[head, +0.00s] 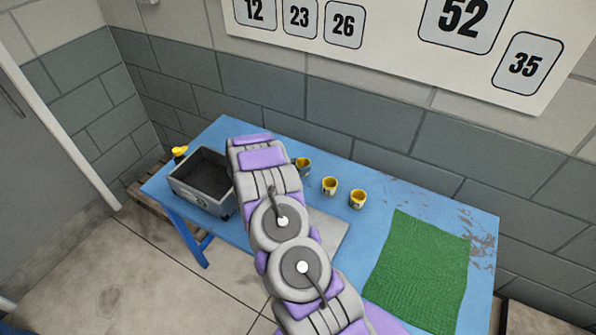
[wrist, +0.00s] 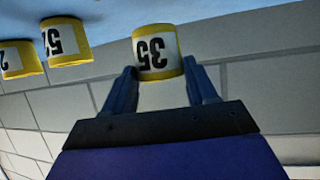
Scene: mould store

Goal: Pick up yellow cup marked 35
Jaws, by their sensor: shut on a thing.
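The yellow cup marked 35 (wrist: 157,52) has a white label with black digits and appears upside down in the wrist view. My gripper (wrist: 163,78) has one blue finger on each side of this cup and is shut on it. In the head view a yellow cup (head: 303,162) shows beside my arm, which hides most of my gripper; its number cannot be read there. I cannot tell whether the held cup touches the table.
Two other yellow cups (head: 330,185) (head: 357,198) stand on the blue table (head: 400,195). A grey bin (head: 205,178) is at the left, with a yellow object (head: 180,152) behind it. A green mat (head: 418,268) lies bare at the right. A number board (head: 400,45) hangs behind.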

